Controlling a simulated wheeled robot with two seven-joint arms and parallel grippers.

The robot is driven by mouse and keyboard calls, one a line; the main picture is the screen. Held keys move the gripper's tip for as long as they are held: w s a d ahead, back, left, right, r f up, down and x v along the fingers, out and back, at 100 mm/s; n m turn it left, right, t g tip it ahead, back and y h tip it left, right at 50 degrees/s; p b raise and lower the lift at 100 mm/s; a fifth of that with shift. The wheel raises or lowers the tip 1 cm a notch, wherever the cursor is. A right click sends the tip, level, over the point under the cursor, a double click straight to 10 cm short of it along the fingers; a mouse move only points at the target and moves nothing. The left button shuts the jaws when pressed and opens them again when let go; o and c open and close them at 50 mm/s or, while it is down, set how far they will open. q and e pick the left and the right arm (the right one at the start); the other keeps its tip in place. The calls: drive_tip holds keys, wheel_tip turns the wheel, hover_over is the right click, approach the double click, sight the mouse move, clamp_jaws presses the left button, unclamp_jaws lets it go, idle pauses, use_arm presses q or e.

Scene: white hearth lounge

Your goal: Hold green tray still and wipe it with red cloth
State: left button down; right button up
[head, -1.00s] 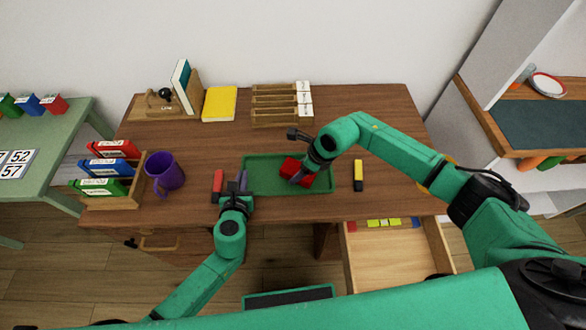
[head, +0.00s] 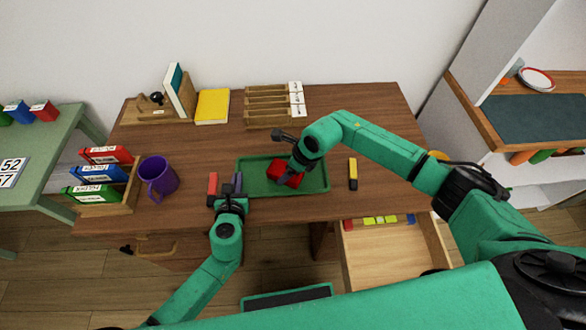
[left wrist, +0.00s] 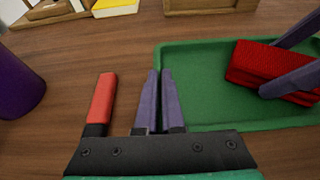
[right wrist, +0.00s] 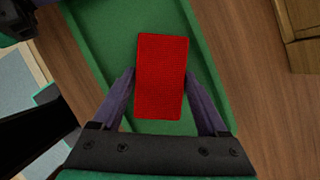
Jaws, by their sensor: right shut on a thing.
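The green tray (head: 320,186) lies flat on the wooden desk. The left wrist view shows its left part (left wrist: 200,80). The red cloth (head: 290,168), a thick block-like pad, is in the tray near its middle. My right gripper (head: 286,178) is shut on the cloth, one finger on each side in the right wrist view (right wrist: 160,85). My left gripper (head: 233,182) is at the tray's left rim, its fingers pointing away from me and close together. In the left wrist view (left wrist: 158,85) I cannot tell whether the rim is clamped between them.
A red-and-black marker (head: 212,186) lies just left of my left gripper. A yellow-and-black marker (head: 353,172) lies right of the tray. A purple mug (head: 158,178) and a book rack (head: 125,200) stand at left. An open drawer (head: 390,255) juts out at front right.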

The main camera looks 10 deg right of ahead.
sight(272, 172)
drive_tip(key=shift+w+a, duration=0.15)
drive_tip(key=shift+a, duration=1.95)
drive_tip(key=shift+r, duration=0.15)
wheel_tip(272, 172, up, 6)
drive_tip(key=shift+f, duration=0.1)
use_arm(q)
drive_tip(key=c, duration=1)
unclamp_jaws()
drive_tip(key=shift+o, duration=0.2)
drive_tip(key=v, duration=1.2)
